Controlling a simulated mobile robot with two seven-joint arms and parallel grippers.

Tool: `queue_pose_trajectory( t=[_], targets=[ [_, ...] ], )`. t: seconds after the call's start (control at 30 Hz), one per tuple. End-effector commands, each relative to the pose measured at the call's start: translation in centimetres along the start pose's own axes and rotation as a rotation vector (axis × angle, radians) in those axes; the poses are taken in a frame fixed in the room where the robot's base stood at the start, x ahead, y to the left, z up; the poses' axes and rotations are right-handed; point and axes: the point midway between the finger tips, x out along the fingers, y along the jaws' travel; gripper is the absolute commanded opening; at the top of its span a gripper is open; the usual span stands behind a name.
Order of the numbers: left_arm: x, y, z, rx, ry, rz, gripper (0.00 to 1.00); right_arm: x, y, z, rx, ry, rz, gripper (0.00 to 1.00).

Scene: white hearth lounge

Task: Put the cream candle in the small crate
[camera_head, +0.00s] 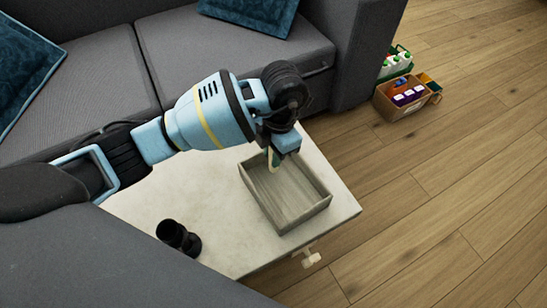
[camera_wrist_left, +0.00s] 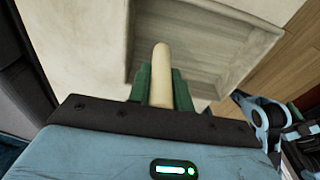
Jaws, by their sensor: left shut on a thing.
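The cream candle (camera_wrist_left: 161,75) is a slim, pale rod with a rounded end, held between the green fingers of my left gripper (camera_wrist_left: 160,90). In the head view the candle (camera_head: 273,159) is a small pale piece below my left gripper (camera_head: 279,150), partly hidden by it. The small crate (camera_head: 322,203) is an open grey wooden box on the pale table. I cannot tell the candle's exact height over the rim.
The pale low table (camera_head: 225,235) has clear room left of the crate. A black rounded object (camera_head: 178,237) stands near its front edge. A grey sofa (camera_head: 95,75) is behind. Boxes of coloured items (camera_head: 405,98) sit on the wooden floor at the back right.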

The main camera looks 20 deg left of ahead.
Motion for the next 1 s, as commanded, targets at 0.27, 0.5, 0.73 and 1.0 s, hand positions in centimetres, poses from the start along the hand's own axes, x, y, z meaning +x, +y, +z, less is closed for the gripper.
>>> queue_pose_trajectory(
  t=[0.27,0.5,0.73,1.0],
  targets=[
    [2.5,0.0,0.3,0.001,-0.001,0.0,0.0,1.1,0.2,-0.2,-0.001,0.008,0.001,0.36],
    [2.6,0.0,0.3,0.001,0.0,0.0,0.0,1.1,0.1,-0.2,0.0,0.007,0.0,0.36],
    [2.7,0.0,0.3,0.001,0.0,0.0,0.42,0.8,0.1,0.4,0.001,-0.004,-0.001,0.36],
    [2.7,0.0,0.3,0.001,0.0,0.0,0.42,0.7,0.0,0.8,0.002,-0.012,-0.002,0.36]
  ],
)
